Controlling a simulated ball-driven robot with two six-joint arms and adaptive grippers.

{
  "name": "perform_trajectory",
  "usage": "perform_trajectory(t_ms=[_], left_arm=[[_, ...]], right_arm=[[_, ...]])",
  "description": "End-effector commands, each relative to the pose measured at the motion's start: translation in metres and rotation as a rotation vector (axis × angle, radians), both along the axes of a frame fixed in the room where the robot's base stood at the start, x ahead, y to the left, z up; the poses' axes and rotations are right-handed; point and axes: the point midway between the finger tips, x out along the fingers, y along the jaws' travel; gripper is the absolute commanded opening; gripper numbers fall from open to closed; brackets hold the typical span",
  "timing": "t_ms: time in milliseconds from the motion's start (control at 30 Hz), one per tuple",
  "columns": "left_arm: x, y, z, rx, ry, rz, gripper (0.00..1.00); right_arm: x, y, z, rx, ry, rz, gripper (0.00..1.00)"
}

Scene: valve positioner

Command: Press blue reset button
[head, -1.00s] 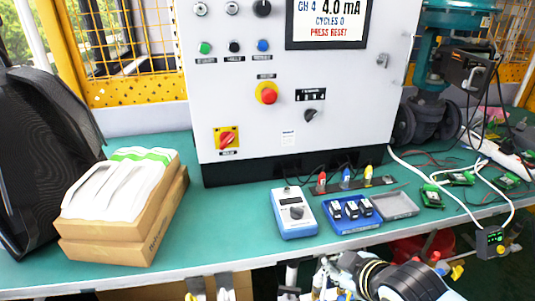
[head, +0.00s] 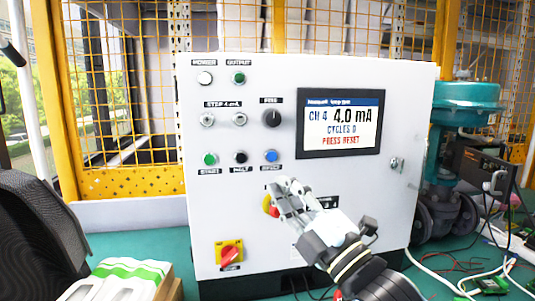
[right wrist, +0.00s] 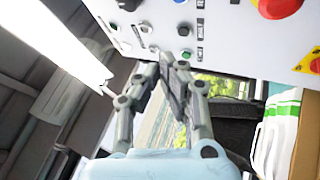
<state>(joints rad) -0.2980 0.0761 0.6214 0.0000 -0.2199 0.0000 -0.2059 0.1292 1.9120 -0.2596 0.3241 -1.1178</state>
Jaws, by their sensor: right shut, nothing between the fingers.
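The blue reset button (head: 271,156) is on the white control cabinet (head: 215,130), at the right end of a row with a green button (head: 210,159) and a black button (head: 240,158). My right gripper (head: 283,186) is shut and empty in front of the panel, its tips a little below the blue button in the picture. It partly covers the red emergency stop (head: 268,207). In the right wrist view, the closed fingertips (right wrist: 168,62) show near the green button, and the blue button (right wrist: 180,2) is at the top edge. My left gripper is not in view.
The cabinet screen (head: 340,124) reads 4.0 mA, CYCLES 0, PRESS RESET. A red rotary switch on a yellow plate (head: 229,253) is lower left. A box with white-green packs (head: 120,280) stands at lower left. A teal valve actuator (head: 465,95) stands at right.

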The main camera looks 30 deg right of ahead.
Motion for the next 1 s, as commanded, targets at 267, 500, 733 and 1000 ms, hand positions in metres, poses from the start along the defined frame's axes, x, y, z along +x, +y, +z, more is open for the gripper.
perform_trajectory(t_ms=[267, 500, 733, 1000], left_arm=[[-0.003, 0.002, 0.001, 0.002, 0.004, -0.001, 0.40], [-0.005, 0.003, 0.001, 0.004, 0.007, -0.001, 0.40], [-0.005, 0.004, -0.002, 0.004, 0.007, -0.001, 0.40], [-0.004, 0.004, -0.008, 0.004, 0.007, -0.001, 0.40]], right_arm=[[-0.003, 0.004, 0.017, -0.044, -0.065, 0.001, 0.00], [-0.003, 0.004, 0.016, -0.042, -0.064, 0.001, 0.00], [0.012, 0.000, 0.016, -0.044, -0.065, 0.001, 0.00], [0.049, -0.010, 0.016, -0.043, -0.064, 0.000, 0.00]])
